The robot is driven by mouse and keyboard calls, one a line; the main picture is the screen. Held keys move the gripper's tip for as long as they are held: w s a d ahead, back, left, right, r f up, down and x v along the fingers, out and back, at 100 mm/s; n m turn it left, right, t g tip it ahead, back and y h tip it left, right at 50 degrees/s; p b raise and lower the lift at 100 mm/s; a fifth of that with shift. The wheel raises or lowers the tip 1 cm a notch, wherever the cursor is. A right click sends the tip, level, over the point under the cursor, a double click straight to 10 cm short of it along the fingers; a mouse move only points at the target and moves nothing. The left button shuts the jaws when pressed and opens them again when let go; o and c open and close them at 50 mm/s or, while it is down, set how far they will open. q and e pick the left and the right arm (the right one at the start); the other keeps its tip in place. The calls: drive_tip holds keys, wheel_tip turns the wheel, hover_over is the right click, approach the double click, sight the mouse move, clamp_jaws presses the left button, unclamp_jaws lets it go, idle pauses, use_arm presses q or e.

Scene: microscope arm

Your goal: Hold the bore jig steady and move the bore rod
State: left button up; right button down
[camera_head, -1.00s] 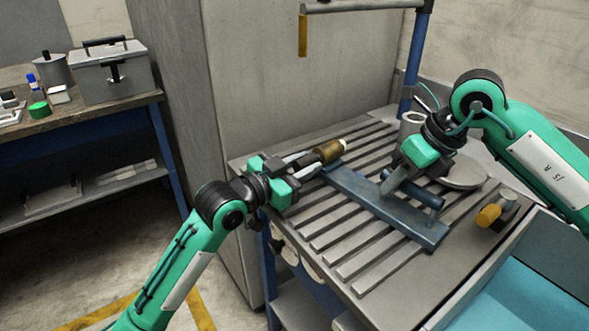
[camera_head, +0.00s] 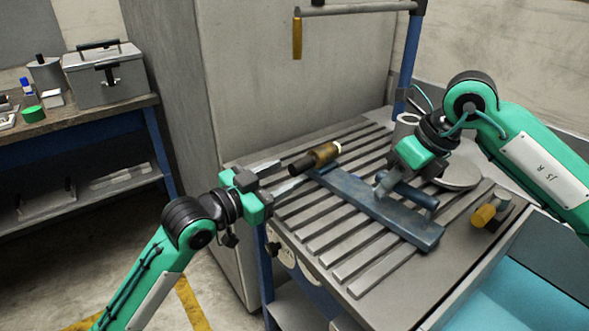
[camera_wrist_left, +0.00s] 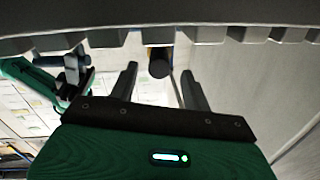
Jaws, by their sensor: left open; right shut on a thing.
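The bore jig (camera_head: 375,208), a blue bar with a blue cylinder on it, lies across the slatted table top. The bore rod (camera_head: 322,155), brass with a black end and a pale tip, is at the jig's far left end. Whether it sits in the jig is unclear. My left gripper (camera_head: 284,175) is open and empty, just left of the rod's black end. In the left wrist view that dark round end (camera_wrist_left: 159,63) shows between and beyond the two fingers. My right gripper (camera_head: 381,187) is shut on the jig near its cylinder; its fingertips are partly hidden.
The slatted table (camera_head: 330,262) is mostly clear in front. A yellow-ended cylinder (camera_head: 484,215) and a round grey plate (camera_head: 458,175) are right of the jig. A blue post (camera_head: 408,60) with an overhead bar stands behind. A side bench (camera_head: 85,112) holds a metal box.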

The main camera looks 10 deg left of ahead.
use_arm(q)
drive_tip(key=v, duration=0.6)
drive_tip(key=shift+s+a, duration=0.25)
drive_tip(key=shift+s, duration=0.05)
use_arm(e)
drive_tip(key=shift+r, duration=0.1)
drive_tip(key=c, duration=1.2)
unclamp_jaws()
drive_tip(key=shift+o, duration=0.2)
